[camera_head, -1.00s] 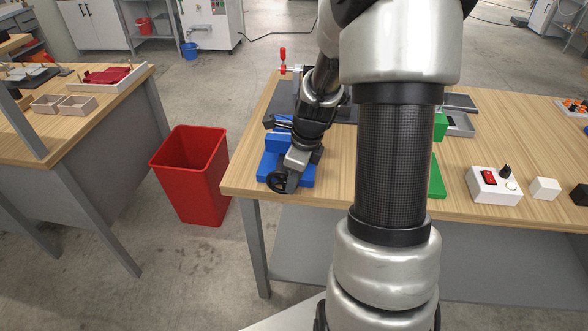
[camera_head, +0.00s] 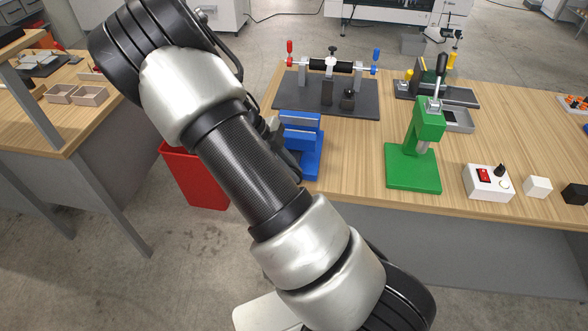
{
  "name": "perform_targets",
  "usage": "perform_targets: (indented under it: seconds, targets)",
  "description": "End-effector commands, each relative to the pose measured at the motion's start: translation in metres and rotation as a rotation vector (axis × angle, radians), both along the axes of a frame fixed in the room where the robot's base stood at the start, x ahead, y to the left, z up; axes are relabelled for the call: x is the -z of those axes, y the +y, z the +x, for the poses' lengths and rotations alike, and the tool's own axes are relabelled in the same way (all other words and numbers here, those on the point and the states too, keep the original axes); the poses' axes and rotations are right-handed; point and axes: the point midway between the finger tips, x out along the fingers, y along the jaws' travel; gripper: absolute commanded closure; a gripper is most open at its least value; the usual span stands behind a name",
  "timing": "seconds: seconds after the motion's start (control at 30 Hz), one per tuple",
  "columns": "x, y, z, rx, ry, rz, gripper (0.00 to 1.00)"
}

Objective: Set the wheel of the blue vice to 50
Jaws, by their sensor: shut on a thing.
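The blue vice (camera_head: 301,136) stands at the left front of the wooden table. My forearm crosses in front of its left and front side, so only its right part shows. The vice's wheel and its marking are hidden behind my arm. A few dark and grey parts, seemingly of my wrist, show between the forearm and the vice. My gripper's fingers are hidden there too, so I cannot see what they touch.
A green press (camera_head: 418,150) stands right of the vice. A dark base plate (camera_head: 300,97) with a red-and-blue-handled fixture lies behind. A white switch box (camera_head: 488,183) and white cube (camera_head: 537,187) are at the right. A red bin (camera_head: 200,185) stands left of the table.

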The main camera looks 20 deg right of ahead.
Motion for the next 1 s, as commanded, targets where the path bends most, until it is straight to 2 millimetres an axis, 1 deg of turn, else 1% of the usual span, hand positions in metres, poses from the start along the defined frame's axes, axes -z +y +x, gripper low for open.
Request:
perform_targets:
  seconds: [0.23, 0.73, 0.77, 0.8, 1.0]
  targets:
    - [-0.0007, 0.0011, 0.0025, -0.004, 0.039, -0.062, 1.00]
    - [-0.0005, 0.0011, 0.0019, -0.002, 0.049, -0.073, 1.00]
    - [-0.0005, 0.0011, 0.0019, -0.002, 0.049, -0.073, 0.84]
    - [-0.0004, 0.0011, 0.0018, -0.001, 0.050, -0.073, 0.80]
    - [-0.0005, 0.0016, 0.0014, -0.001, 0.050, -0.072, 0.80]
